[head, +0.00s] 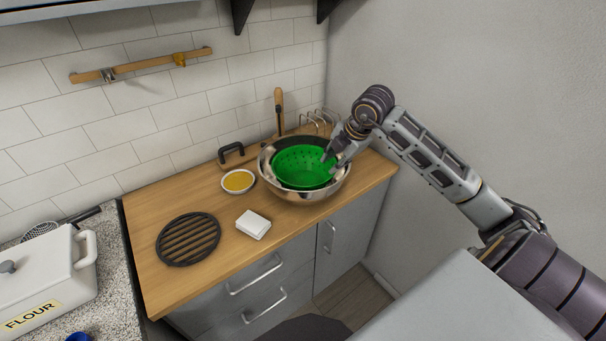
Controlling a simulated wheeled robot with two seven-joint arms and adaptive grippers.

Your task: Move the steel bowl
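The steel bowl (299,195) stands on the wooden counter near its right end, shiny and wide. A green colander (303,175) with holes sits inside it. My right gripper (333,160) reaches down from the right, with its fingertips at the right rim of the green colander, above the bowl's right side. I cannot tell whether the fingers are closed on that rim or only beside it. The part of the bowl's right rim behind the fingers is hidden. My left gripper is not in view.
On the wooden counter (150,215) are a small dish of yellow contents (238,181), a white block (253,225) and a round black grate (188,239). A wire rack (318,119) and a wooden handle (279,108) stand behind the bowl.

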